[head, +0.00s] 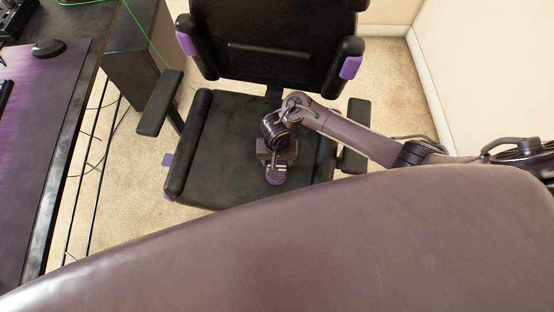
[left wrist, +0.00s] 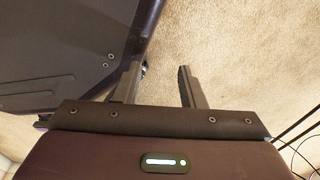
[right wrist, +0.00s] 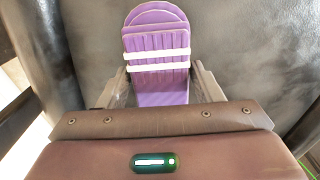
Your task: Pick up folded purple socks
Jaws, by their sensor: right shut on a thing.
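The folded purple socks (right wrist: 157,50), with white stripes, are on the black chair seat in the right wrist view. They also show small on the seat in the head view (head: 276,178). My right gripper (right wrist: 160,85) is shut on the socks, one finger on each side of them. I cannot tell whether the socks touch the seat or are just above it. My left gripper (left wrist: 158,80) is open and empty over the carpet in the left wrist view. The left gripper is not visible in the head view.
The black office chair (head: 225,150) has armrests on both sides and a backrest behind the seat. A desk (head: 60,150) with a purple mat and a mouse (head: 47,48) stands at the left. Beige carpet lies around the chair, with a wall at the right.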

